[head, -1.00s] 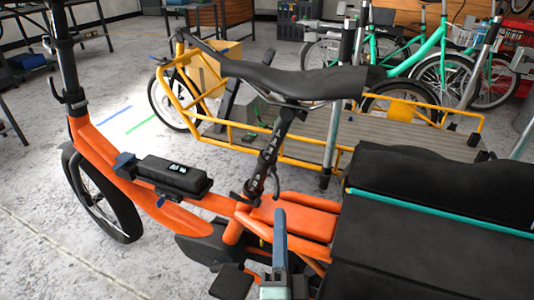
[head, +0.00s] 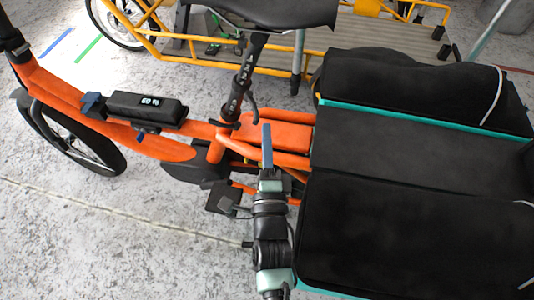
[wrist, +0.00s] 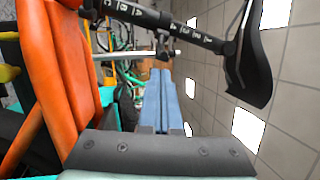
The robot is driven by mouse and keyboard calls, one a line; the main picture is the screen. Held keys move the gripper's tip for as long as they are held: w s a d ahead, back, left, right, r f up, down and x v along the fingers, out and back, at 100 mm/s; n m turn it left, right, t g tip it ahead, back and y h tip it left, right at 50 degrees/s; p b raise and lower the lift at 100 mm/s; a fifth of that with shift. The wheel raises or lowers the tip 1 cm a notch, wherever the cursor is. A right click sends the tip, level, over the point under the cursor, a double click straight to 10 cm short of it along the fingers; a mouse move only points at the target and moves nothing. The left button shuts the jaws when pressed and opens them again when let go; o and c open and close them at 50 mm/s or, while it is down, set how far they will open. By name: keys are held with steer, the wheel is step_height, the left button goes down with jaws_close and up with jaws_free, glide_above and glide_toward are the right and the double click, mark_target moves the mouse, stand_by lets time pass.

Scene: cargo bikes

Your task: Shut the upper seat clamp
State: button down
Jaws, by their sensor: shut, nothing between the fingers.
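The orange bike's black seat post (head: 240,85) rises from the frame to a black saddle (head: 280,10). A thin dark lever, apparently the upper seat clamp (head: 254,108), hangs beside the post on its right, its lower end apart from the post. Another small dark clamp part (head: 226,123) sits lower, at the frame. My gripper (head: 266,130) is shut and empty, its blue fingers just below and right of the lever; I cannot tell whether they touch. The wrist view shows the shut fingers (wrist: 162,78), with the post (wrist: 150,17) above them and the saddle (wrist: 250,65) at upper right.
Black cargo bags (head: 400,230) with teal edges fill the right side, close to my arm. A black battery box (head: 147,106) lies on the orange frame (head: 60,92). A yellow cargo bike (head: 210,62) stands behind. Bare concrete floor (head: 110,230) is open at lower left.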

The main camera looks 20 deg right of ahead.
steer(key=shift+x, duration=1.4)
steer(key=shift+r, duration=0.15)
